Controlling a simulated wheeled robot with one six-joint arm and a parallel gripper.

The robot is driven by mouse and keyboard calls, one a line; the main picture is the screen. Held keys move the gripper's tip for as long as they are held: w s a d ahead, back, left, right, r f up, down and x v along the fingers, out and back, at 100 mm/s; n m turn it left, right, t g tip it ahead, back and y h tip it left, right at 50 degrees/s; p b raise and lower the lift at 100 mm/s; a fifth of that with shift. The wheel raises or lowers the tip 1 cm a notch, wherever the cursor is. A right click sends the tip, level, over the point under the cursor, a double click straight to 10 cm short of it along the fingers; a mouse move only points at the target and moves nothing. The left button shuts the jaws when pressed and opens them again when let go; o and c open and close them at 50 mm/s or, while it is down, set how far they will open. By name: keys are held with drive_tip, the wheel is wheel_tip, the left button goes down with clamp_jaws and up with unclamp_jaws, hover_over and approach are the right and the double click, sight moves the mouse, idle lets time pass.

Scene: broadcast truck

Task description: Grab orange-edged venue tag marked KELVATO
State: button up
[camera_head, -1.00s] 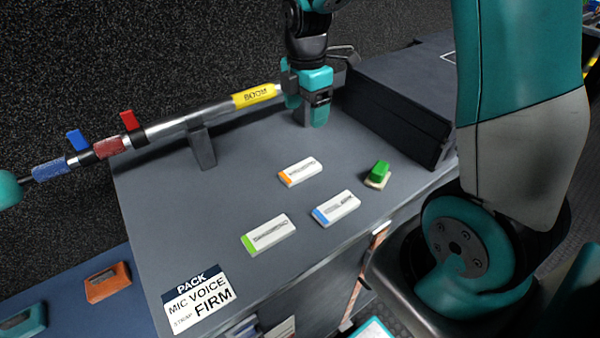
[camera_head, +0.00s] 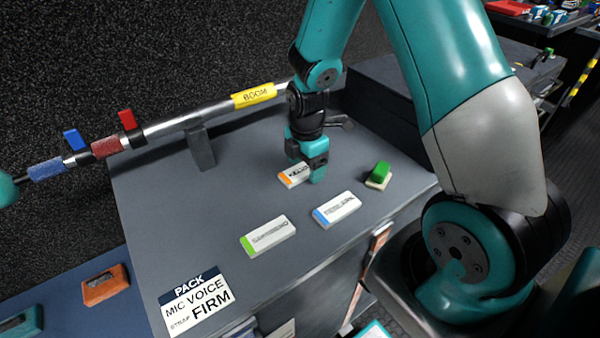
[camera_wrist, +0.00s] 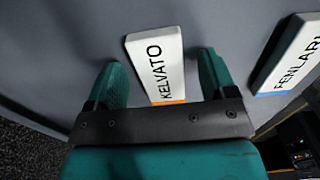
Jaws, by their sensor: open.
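The orange-edged venue tag (camera_head: 291,177) lies flat on the grey case top, partly hidden behind my gripper in the head view. In the wrist view the tag (camera_wrist: 157,62) reads KELVATO, with its orange edge towards my gripper. My gripper (camera_head: 308,178) is open and low over the tag. In the wrist view its two teal fingers (camera_wrist: 162,78) stand on either side of the tag's orange end, with a gap on each side. Nothing is held.
A blue-edged tag (camera_head: 337,210), marked FENLARI or similar (camera_wrist: 289,55), lies to the right. A green-edged tag (camera_head: 268,236) and a green block on a pale base (camera_head: 379,175) lie nearby. The boom pole (camera_head: 180,128) and a dark box (camera_head: 385,110) stand behind.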

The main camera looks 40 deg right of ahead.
drive_tip(key=shift+c, duration=0.4)
drive_tip(key=c, duration=0.9)
